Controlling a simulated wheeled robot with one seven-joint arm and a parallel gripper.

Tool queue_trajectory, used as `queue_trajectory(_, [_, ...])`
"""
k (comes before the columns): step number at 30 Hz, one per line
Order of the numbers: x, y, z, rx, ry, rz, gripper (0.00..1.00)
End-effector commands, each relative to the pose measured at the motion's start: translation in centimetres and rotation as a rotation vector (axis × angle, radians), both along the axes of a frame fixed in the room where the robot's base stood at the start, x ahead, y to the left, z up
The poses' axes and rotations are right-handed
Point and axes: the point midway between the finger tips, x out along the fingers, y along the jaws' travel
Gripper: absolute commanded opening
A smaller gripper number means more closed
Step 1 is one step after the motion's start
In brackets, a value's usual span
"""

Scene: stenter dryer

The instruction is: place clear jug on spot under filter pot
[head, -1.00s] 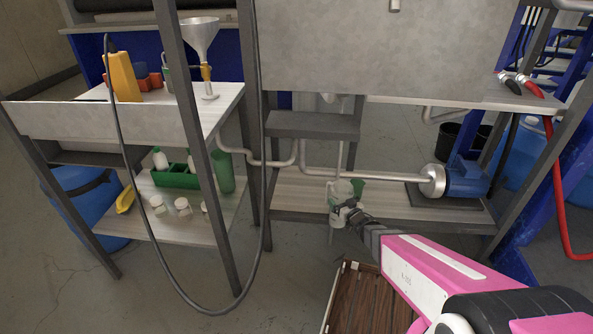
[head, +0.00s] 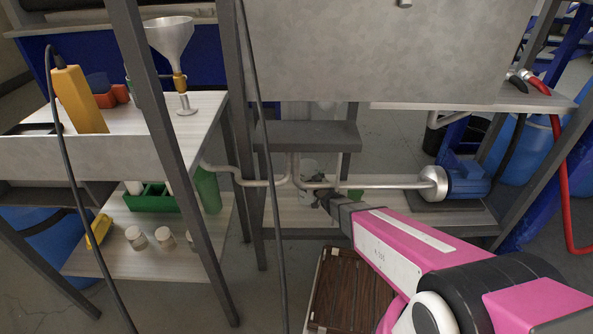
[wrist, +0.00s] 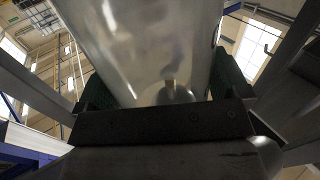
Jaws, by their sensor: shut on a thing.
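My gripper (head: 320,198) reaches in low under the grey shelf. It is shut on the clear jug (wrist: 150,45), whose see-through wall rises between the dark green fingers in the wrist view. In the head view the jug (head: 308,168) shows only as a pale, see-through shape just beyond the gripper, partly hidden by pipes. A metal funnel-shaped vessel (head: 168,38) stands on a holder on the left bench. I cannot tell whether it is the filter pot. No marked spot can be made out.
A grey shelf (head: 305,134) and bent pipes (head: 275,181) lie close around the gripper. A blue pump (head: 465,180) is at right on the lower deck. Steel posts (head: 235,120) and a dark hanging cable (head: 262,110) stand at left. A brown crate (head: 350,290) lies below.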

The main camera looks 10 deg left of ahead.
Motion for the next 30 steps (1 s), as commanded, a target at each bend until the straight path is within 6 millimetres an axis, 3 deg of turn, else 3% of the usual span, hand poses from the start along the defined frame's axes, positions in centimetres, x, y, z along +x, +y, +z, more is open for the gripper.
queue_trajectory(1, [1.2, 1.1, -0.2, 0.001, -0.001, 0.001, 0.69])
queue_trajectory(6, [3.3, 3.1, -0.1, 0.001, -0.001, 0.0, 0.69])
queue_trajectory(16, [4.8, 4.6, -0.1, 0.0, 0.0, 0.0, 0.69])
queue_trajectory(23, [7.7, 7.3, -0.1, 0.0, 0.0, 0.001, 0.69])
queue_trajectory(26, [7.4, 7.0, -1.4, 0.001, 0.002, 0.0, 0.69])
queue_trajectory(30, [7.3, 7.0, -1.5, 0.001, 0.001, 0.0, 0.69])
